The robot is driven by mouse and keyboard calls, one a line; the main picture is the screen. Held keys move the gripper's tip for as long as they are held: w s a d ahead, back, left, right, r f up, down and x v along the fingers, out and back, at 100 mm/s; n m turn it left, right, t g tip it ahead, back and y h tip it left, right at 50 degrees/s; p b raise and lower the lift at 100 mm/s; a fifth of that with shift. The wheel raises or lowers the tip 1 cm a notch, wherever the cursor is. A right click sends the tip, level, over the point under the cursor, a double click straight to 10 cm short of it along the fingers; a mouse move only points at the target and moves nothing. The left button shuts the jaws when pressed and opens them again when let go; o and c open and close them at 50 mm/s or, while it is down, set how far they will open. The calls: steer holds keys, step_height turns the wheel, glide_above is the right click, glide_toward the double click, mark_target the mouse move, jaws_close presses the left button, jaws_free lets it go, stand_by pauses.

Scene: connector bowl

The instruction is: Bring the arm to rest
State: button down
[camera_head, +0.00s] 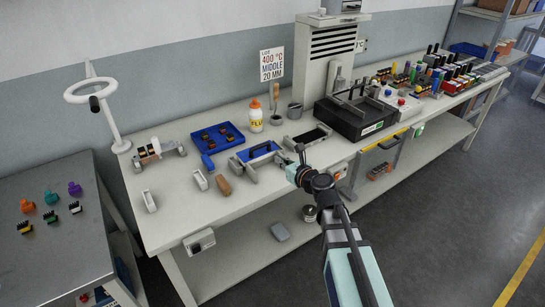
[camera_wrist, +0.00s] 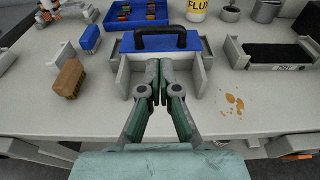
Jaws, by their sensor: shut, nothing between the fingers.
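My gripper (camera_wrist: 156,98) is shut and empty in the wrist view, its two green-grey fingers together. Its tips are over the front opening of a grey holder (camera_wrist: 192,72) that has a blue lid (camera_wrist: 185,43) with a black handle (camera_wrist: 161,32). I cannot tell whether the tips touch the holder. In the head view my gripper (camera_head: 300,153) is at the front edge of the white workbench (camera_head: 240,205), just right of the blue-lidded holder (camera_head: 258,152).
A DRY tray (camera_wrist: 275,55) is on the right, beside brown spots (camera_wrist: 234,102) on the bench. A flux bottle (camera_head: 255,116) and a blue tray (camera_head: 217,136) stand behind.

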steer(key=s+d+f+n+g+h, duration=0.1)
steer(key=s+d+f+n+g, duration=0.15)
steer(key=s+f+n, duration=0.55)
steer(key=s+d+f+n+g+h, duration=0.2)
steer(key=s+f+n+g, duration=0.3)
steer(key=f, duration=0.5)
steer(key=s+d+f+n+g+h, duration=0.1)
steer(key=s+d+f+n+g, duration=0.15)
steer(key=s+f+n, duration=0.5)
steer(key=s+d+f+n+g+h, duration=0.2)
steer(key=s+d+f+g, duration=0.1)
steer(key=s+f, duration=0.4)
steer(key=s+d+f+n+g+h, duration=0.2)
steer(key=s+d+f, duration=0.4)
steer(key=s, duration=0.8)
steer(key=s+d+f+n+g+h, duration=0.1)
steer(key=s+d+f+n+g, duration=0.3)
steer(key=s+f, duration=0.4)
steer(key=s, duration=0.3)
steer(key=shift+s+d+f+h, duration=0.15)
steer(key=shift+s+f+h, duration=0.1)
steer(key=shift+h, duration=0.15)
